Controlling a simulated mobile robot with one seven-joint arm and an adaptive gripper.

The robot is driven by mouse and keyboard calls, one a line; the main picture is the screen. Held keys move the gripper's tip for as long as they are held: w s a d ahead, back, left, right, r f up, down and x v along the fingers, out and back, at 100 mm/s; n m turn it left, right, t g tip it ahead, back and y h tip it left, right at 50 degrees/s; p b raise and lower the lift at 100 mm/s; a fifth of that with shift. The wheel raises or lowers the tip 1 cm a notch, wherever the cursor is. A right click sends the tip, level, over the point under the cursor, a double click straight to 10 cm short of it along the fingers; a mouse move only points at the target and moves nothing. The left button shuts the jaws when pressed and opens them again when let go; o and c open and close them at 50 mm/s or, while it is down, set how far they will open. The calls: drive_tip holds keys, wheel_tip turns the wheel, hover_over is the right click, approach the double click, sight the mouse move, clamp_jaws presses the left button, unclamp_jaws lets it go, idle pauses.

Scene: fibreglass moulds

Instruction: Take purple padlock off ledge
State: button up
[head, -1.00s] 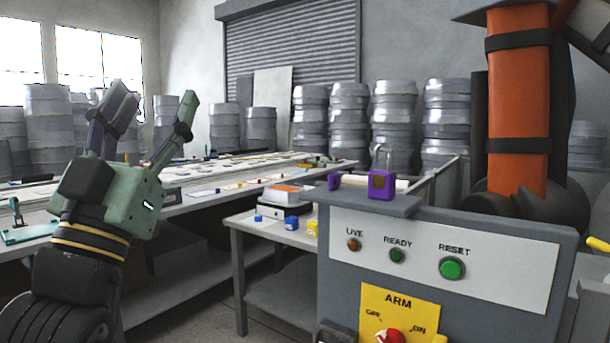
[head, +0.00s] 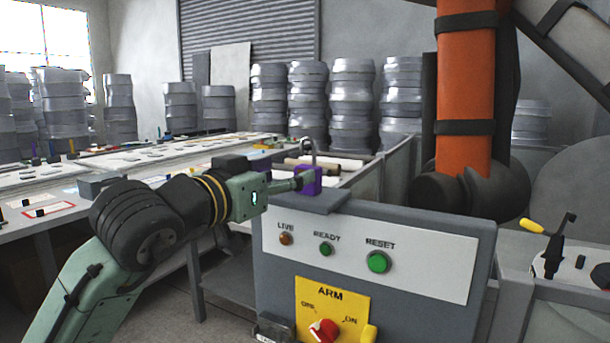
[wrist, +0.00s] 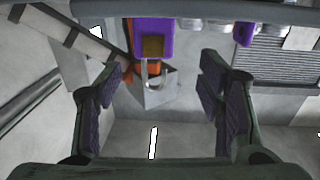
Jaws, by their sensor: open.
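The purple padlock (head: 311,183) stands upright on the grey ledge (head: 320,205) on top of the control box, its metal shackle pointing up. My gripper (head: 294,184) reaches in from the left at ledge height, its fingers beside the padlock and partly overlapping it. In the wrist view the padlock (wrist: 138,38) hangs inverted at top centre, beyond the open fingers (wrist: 155,95) and laterally between them. Nothing is held between the fingers. I cannot tell whether a finger touches the padlock.
Another purple piece (wrist: 244,34) shows at upper right in the wrist view. The control box panel (head: 370,260) has buttons and a yellow ARM plate (head: 335,300). An orange robot arm (head: 466,90) stands behind it at right. Work tables (head: 130,165) lie behind my arm.

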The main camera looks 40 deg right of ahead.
sight(304, 169)
drive_tip(key=x, duration=0.2)
drive_tip(key=p+x, duration=0.1)
drive_tip(key=x, duration=0.1)
drive_tip(key=p+x, duration=0.1)
drive_tip(key=x, duration=0.1)
drive_tip(key=shift+s+d, duration=0.1)
drive_tip(key=shift+s, duration=0.3)
drive_tip(key=shift+w+d+f, duration=0.1)
drive_tip(key=shift+w+d, duration=0.1)
drive_tip(key=shift+d, duration=0.25)
drive_tip(key=shift+c, duration=0.4)
drive_tip(key=c, duration=1.2)
drive_tip(key=shift+c, duration=0.4)
